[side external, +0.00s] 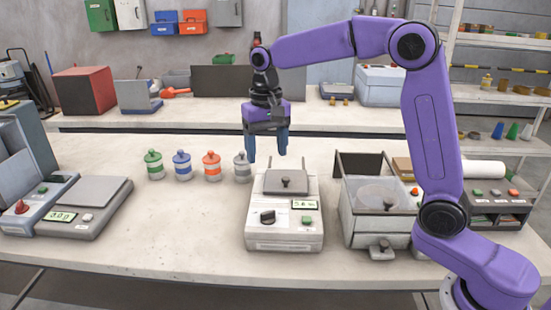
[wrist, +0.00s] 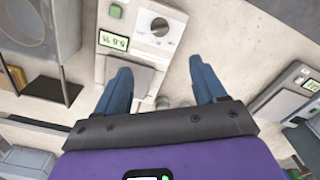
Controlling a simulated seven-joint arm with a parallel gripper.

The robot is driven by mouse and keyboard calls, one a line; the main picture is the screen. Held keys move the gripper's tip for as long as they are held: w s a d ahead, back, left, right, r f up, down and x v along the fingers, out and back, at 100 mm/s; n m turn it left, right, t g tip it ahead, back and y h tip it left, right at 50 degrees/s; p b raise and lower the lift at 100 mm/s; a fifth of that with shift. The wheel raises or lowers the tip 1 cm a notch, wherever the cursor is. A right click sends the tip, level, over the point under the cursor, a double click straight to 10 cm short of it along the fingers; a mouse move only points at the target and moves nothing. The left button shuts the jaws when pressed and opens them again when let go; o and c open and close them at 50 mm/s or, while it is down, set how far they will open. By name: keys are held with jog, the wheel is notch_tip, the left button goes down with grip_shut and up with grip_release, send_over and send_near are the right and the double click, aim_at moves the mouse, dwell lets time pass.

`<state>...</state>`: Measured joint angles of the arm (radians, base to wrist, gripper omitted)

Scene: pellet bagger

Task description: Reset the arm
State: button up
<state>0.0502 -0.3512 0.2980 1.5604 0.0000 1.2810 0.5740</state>
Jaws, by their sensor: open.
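My purple arm holds my gripper (side external: 267,150) in the air above the table, over and just behind the white machine with a dial and a small display (side external: 285,225). Its two blue fingers point down, spread apart with nothing between them.
Green (side external: 154,166), blue (side external: 182,166), orange (side external: 212,167) and grey (side external: 242,168) lidded jars stand left of the machine. A scale (side external: 85,205) sits at far left. A metal bin unit (side external: 380,205) stands at right. The table front (side external: 180,240) is bare.

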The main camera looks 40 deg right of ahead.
jog(key=s+d+f+n, duration=0.1)
jog(key=s+n, duration=0.4)
jog(key=s, duration=0.6)
jog(key=s+d+f+n, duration=0.2)
jog(key=s+n, duration=0.3)
jog(key=s, duration=0.6)
jog(key=s+d+f+n, duration=0.2)
jog(key=s+f+n, duration=0.2)
jog(key=s, duration=0.7)
jog(key=shift+n, duration=0.9)
jog(key=shift+d, duration=0.1)
jog(key=shift+c, duration=0.3)
